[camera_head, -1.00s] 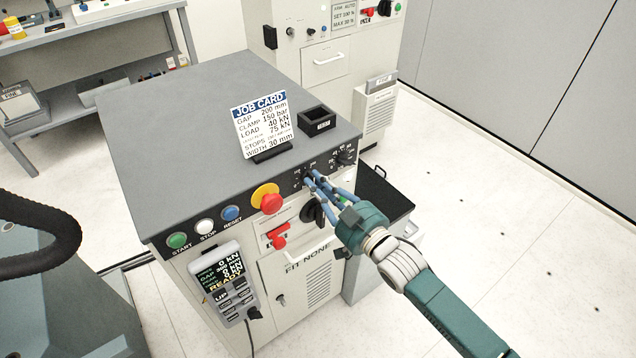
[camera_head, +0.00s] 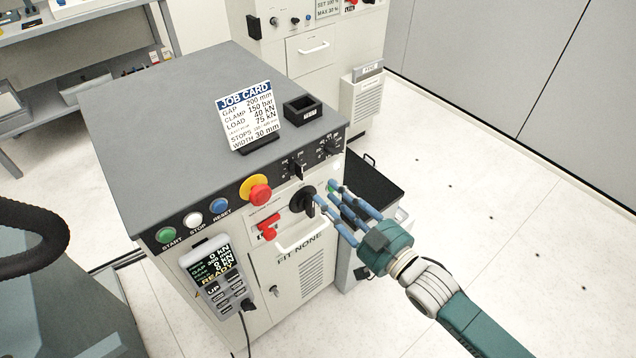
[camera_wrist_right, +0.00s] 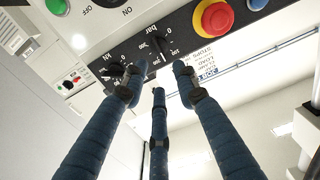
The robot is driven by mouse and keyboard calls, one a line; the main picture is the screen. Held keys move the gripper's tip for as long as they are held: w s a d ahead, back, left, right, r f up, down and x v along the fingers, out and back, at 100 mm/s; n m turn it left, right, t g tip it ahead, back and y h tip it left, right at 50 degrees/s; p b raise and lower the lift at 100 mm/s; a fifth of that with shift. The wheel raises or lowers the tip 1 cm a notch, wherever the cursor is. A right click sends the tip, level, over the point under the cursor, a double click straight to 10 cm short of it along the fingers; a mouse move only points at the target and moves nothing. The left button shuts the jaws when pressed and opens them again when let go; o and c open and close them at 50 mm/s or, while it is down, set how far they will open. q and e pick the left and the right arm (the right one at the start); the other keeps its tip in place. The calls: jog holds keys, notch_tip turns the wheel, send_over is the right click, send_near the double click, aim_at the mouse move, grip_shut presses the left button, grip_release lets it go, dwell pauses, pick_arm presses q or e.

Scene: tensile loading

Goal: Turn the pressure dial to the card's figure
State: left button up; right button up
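The job card (camera_head: 248,115) stands on the cabinet top and reads CLAMP 150 bar. The pressure dial (camera_head: 298,168) is a small black knob on the dark front strip, right of the red emergency button. In the right wrist view the dial (camera_wrist_right: 160,46) sits beside the word "bar" with a numbered scale; I cannot tell its exact setting. My right gripper (camera_head: 332,198) is in front of the cabinet, below and right of the dial, apart from it. Its three blue fingers are spread and empty, also in the right wrist view (camera_wrist_right: 157,84). My left gripper is not in view.
A second knob (camera_head: 329,148) is just right of the dial. The red emergency button (camera_head: 258,190) is to its left. A large black rotary switch (camera_head: 302,200) and a red lever (camera_head: 268,227) are below. A pendant (camera_head: 212,280) hangs on the cabinet front.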

jog(key=shift+v, duration=1.2)
jog(key=w+d+f+m+g+h, duration=0.15)
jog(key=d+f, duration=0.25)
jog(key=f, duration=0.5)
jog(key=d+f+m+h, duration=0.1)
jog(key=d+f+h, duration=0.25)
jog(key=f, duration=0.55)
jog(key=s+d+f+m+g+h, duration=0.1)
jog(key=s+d+f+g+h, duration=0.2)
jog(key=f, duration=0.5)
jog(key=s+d+f, duration=0.3)
jog(key=s+f, duration=0.1)
jog(key=f, duration=0.5)
jog(key=s+d+f+g+h, duration=0.2)
jog(key=s+d+f+g, duration=0.2)
jog(key=s+f, duration=0.95)
jog(key=s+f+g, duration=0.2)
jog(key=s+f, duration=0.2)
jog(key=s, duration=0.8)
jog(key=s+a+f+m+g, duration=0.1)
jog(key=s+f+g, duration=0.2)
jog(key=s, duration=0.9)
jog(key=shift+s+f+h, duration=0.3)
jog(key=shift+s+f, duration=0.05)
jog(key=shift+f, duration=0.55)
